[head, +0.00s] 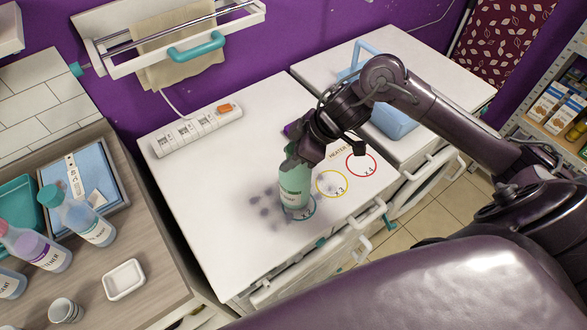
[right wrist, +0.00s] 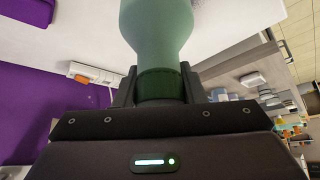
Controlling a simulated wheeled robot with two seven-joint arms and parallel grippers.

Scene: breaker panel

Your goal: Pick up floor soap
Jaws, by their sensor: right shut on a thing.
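A green bottle (head: 294,187) with a pale label, which I take to be the floor soap, is upright at the white counter with coloured circles. Its base overlaps the teal circle (head: 304,213); I cannot tell whether it touches the counter. My right gripper (head: 297,155) comes from above and is shut on the bottle's upper part. In the right wrist view the bottle (right wrist: 158,30) sits between the two fingers (right wrist: 160,86), gripped at its dark green neck. My left gripper is not in view.
The white counter (head: 215,205) is mostly clear, with dark smudges left of the bottle and a power strip (head: 198,129) at the back. Several bottles, including a teal-capped one (head: 84,222), and a white dish (head: 124,280) stand on the left counter. A blue box (head: 393,120) lies behind my arm.

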